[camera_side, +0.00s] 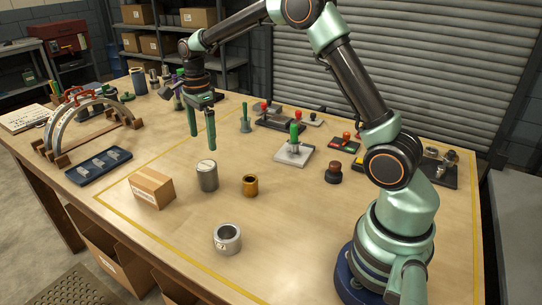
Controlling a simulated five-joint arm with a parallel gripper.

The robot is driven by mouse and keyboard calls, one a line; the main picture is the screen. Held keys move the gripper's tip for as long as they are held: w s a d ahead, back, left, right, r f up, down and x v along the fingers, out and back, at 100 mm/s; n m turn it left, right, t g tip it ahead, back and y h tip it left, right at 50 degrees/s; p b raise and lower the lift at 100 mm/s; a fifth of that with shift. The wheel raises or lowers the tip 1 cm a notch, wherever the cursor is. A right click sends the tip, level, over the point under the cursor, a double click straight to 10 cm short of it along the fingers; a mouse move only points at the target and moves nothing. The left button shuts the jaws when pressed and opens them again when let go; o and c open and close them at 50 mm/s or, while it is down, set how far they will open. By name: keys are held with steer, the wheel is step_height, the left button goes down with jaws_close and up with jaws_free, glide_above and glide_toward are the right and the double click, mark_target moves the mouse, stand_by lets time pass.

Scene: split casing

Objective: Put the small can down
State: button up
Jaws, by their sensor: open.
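A small grey can (207,176) with a pale lid stands upright on the wooden table (310,240), inside the yellow outline. My gripper (203,142) is open, with its two green fingers pointing down. The fingers show above the can in the picture and hold nothing. The can looks apart from the fingertips. How far the fingers are behind or above the can is hard to tell from this one view.
A brass cup (250,186) stands right of the can, a cardboard box (152,188) left, and a grey hollow cylinder (227,239) in front. A white block with a green handle (294,150) sits behind to the right.

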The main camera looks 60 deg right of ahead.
steer(key=s+a+r+n+t, duration=0.1)
steer(key=s+a+r+n, duration=0.1)
steer(key=s+r+n, duration=0.4)
steer(key=s+a+r+n+t, duration=0.1)
steer(key=s+a+n+t, duration=0.1)
steer(key=s+n, duration=0.5)
steer(key=s+a+r+n+t, duration=0.2)
steer(key=s+n, duration=0.6)
steer(key=shift+r, duration=0.3)
